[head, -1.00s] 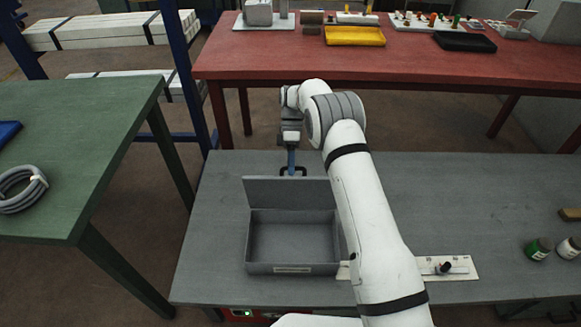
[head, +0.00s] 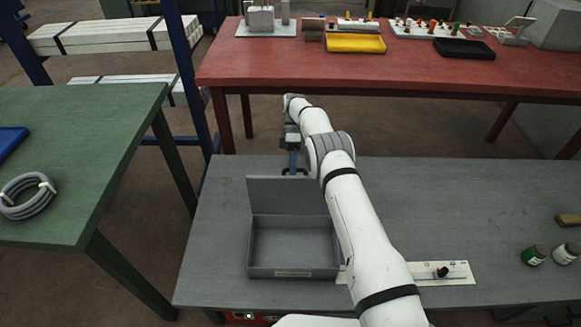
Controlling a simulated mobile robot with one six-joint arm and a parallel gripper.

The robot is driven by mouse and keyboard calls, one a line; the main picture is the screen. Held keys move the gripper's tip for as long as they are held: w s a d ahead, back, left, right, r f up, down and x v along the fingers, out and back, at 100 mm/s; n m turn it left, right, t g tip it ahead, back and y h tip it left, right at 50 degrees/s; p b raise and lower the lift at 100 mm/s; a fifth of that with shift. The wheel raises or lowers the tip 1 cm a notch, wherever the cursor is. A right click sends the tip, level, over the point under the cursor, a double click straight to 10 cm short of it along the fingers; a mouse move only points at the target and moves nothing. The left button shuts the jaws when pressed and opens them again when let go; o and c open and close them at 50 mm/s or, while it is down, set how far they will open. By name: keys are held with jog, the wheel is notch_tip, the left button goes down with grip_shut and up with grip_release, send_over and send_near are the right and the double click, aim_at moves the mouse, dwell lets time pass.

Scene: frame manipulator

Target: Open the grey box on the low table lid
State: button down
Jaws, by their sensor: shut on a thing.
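The grey box (head: 293,273) sits on the low grey table (head: 460,215) with its front toward me and a small pale label on it. Its lid (head: 280,197) stands raised at the back edge, leaning away from me, and the empty-looking inside shows. My gripper (head: 294,171) is at the lid's far top edge, pointing down, shut on the lid there; the lid hides the exact contact. My white arm reaches across the box's right side and covers part of it.
A white strip with a black knob (head: 442,272) lies right of the box. Small jars (head: 534,255) and a brown block (head: 568,220) stand at the right. A green table (head: 85,160) is at left, a red table (head: 400,70) behind. The table's right middle is clear.

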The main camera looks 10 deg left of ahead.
jog(key=shift+d+f, duration=0.3)
jog(key=shift+f, duration=0.2)
jog(key=c, duration=1.6)
grip_release()
jog(key=shift+w, duration=0.1)
jog(key=shift+o, duration=0.7)
jog(key=shift+a+r, duration=0.15)
jog(key=shift+r, duration=0.05)
notch_tip(320, 180, up, 10)
jog(key=p, duration=0.8)
